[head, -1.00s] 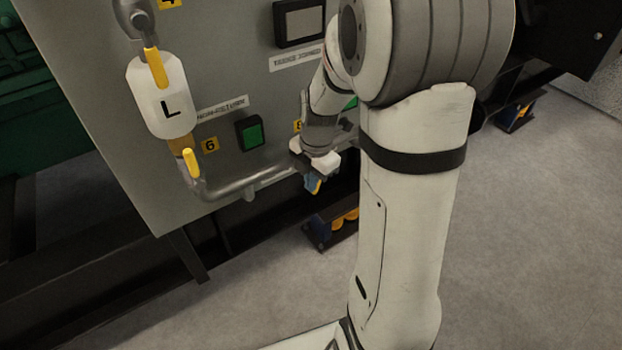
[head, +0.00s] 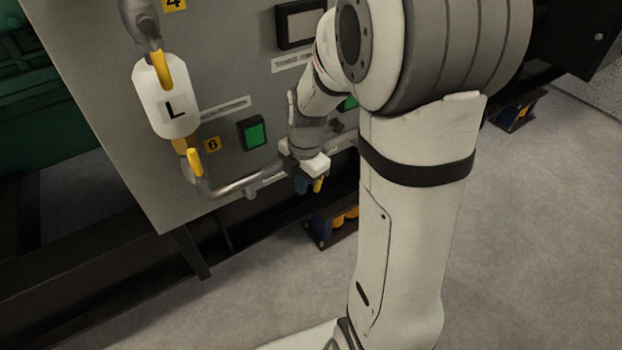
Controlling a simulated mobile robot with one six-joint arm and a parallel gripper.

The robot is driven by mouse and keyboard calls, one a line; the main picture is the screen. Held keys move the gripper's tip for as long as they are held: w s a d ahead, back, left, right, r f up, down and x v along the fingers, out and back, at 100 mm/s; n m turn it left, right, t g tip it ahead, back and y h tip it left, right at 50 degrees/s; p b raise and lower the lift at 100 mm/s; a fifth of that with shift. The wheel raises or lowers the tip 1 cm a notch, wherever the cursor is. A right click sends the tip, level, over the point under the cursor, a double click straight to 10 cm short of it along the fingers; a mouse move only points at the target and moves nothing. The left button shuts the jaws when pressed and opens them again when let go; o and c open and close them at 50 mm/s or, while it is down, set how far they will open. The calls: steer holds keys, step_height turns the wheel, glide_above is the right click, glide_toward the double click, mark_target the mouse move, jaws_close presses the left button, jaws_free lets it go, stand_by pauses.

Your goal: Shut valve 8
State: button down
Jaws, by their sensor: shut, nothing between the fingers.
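A small yellow piece (head: 318,185) shows just right of the fingertips and looks like the handle of valve 8. Most of it is hidden behind my gripper, and I cannot tell whether they touch. The number 8 label and the valve body are hidden by my arm. A grey pipe (head: 235,186) runs from the left toward that spot.
Valve 6's yellow handle (head: 195,163) is left, below a white container marked L (head: 167,100). A green button (head: 252,133) sits between it and my wrist. A dark bracket with orange parts (head: 333,225) lies below my gripper. Open floor (head: 270,290) is in front.

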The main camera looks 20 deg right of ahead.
step_height(320, 180, up, 10)
steer(key=p, duration=1.3)
steer(key=shift+r+h, duration=0.15)
steer(key=shift+h, duration=0.15)
steer(key=shift+p, duration=0.85)
steer(key=w+d+f+b, duration=0.1)
steer(key=d+f, duration=0.2)
steer(key=f, duration=0.9)
steer(key=shift+w+d, duration=0.15)
steer(key=shift+w, duration=0.25)
steer(key=shift+d, duration=0.15)
